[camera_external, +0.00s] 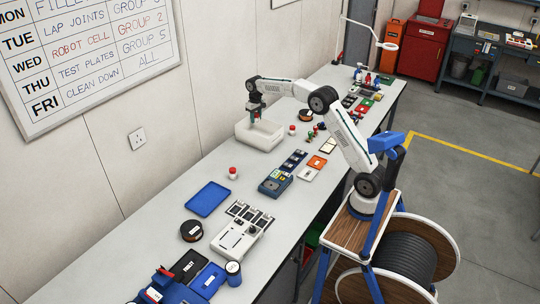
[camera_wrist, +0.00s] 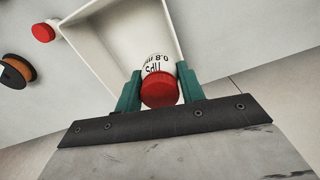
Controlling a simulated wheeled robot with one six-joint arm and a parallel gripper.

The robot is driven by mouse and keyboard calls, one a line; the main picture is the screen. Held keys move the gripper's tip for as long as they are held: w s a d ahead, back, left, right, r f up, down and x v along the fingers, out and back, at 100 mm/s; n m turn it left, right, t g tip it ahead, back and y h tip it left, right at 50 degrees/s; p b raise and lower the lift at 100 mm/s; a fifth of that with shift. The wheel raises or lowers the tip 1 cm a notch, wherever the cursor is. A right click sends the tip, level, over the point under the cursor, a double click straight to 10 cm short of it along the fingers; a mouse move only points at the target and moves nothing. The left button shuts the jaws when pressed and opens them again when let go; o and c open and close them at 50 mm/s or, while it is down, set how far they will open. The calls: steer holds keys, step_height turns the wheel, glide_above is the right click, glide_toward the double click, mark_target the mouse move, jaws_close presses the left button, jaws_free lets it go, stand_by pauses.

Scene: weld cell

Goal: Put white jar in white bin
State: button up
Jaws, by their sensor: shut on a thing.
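The white jar (camera_wrist: 156,65) has a red lid and black lettering reading "TIPS 0.8 m". In the wrist view it sits between the green fingers of my gripper (camera_wrist: 160,90), which is shut on it. The white bin (camera_wrist: 105,45) opens beyond the jar in that view, and its inside that shows is bare. In the external view the white bin (camera_external: 258,137) stands on the bench near the wall, and my gripper (camera_external: 254,117) points down over its back left part. The jar is too small there to make out clearly, so its height above the bin floor cannot be told.
Another red-lidded jar (camera_external: 233,173) stands on the bench in front of the bin. A red-lidded thing (camera_wrist: 43,32) and a dark spool (camera_wrist: 15,71) lie outside the bin in the wrist view. A blue tray (camera_external: 208,199) and several tools and boxes lie along the bench.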

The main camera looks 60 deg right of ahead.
mark_target(259, 133)
steer(key=w+d, duration=0.2)
steer(key=d, duration=0.4)
steer(key=f, duration=1)
steer(key=shift+s+a, duration=0.15)
steer(key=shift+a, duration=0.25)
steer(key=shift+f, duration=2.6)
steer(key=shift+f, duration=0.1)
steer(key=o, duration=1)
steer(key=shift+f, duration=0.1)
